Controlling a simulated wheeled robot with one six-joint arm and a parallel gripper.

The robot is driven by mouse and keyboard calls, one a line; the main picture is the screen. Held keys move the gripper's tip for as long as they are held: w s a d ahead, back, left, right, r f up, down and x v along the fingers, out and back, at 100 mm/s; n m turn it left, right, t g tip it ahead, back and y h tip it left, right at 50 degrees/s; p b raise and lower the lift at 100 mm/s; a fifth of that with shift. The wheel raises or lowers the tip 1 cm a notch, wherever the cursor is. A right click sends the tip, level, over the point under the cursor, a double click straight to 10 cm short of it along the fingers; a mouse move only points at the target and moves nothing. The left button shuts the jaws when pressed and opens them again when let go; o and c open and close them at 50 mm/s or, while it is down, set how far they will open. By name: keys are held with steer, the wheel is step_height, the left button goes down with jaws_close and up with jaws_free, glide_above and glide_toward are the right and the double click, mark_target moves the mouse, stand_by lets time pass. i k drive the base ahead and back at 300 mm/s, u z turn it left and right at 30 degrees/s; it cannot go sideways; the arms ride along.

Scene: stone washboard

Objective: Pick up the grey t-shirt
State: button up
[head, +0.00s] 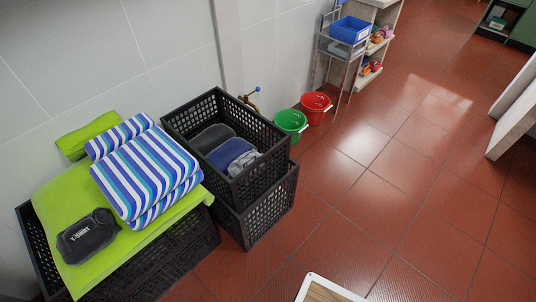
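A dark grey folded t-shirt (87,237) with white "T-SHIRT" lettering lies on a lime-green cloth (57,201), on top of a black crate at the lower left. In the taller black crate stack (258,195) beside it, a dark grey rolled cloth (212,138), a blue rolled cloth (231,152) and a crumpled light grey cloth (243,163) lie side by side. Their lower sides are hidden by the crate walls. My gripper is not in view.
A blue-and-white striped folded towel (145,175) lies behind the lettered t-shirt. A green bucket (291,122) and a red bucket (316,107) stand beyond the crates, near a metal rack (345,62). The red tiled floor is clear at centre right.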

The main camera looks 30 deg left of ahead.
mark_target(240, 163)
steer(key=u, duration=0.1)
steer(key=i, duration=0.65)
steer(key=u, duration=1)
steer(key=i, duration=0.7)
steer(key=u, duration=0.8)
